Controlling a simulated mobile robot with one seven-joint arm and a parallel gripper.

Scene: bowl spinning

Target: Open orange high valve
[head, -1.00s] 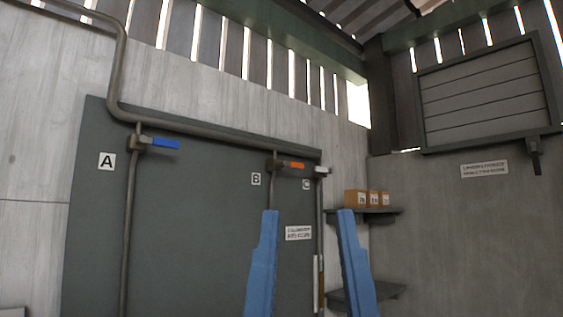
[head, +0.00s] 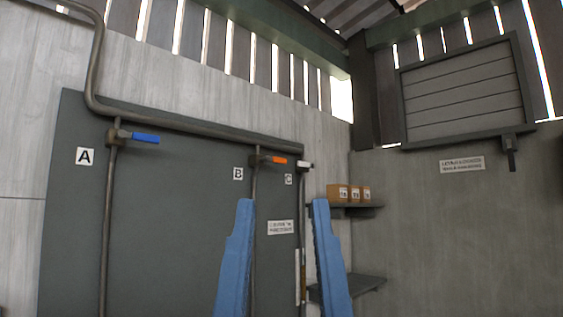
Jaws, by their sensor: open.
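The orange valve handle (head: 278,160) is on the pipe beside label B, high on the dark grey panel (head: 170,210). The handle points sideways to the right, across its vertical pipe. My gripper (head: 281,205) shows as two blue fingers, spread apart and empty, pointing up at the lower middle. The fingertips appear a little below the orange handle in the picture; the gap in depth cannot be told. The left finger hides part of the pipe below the valve.
A blue valve handle (head: 145,138) is at label A, and a white-ended valve (head: 305,166) is at label C. Small boxes (head: 349,193) sit on a wall shelf (head: 352,210) to the right, above a lower shelf (head: 360,284). A slatted shutter (head: 468,90) hangs at the right.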

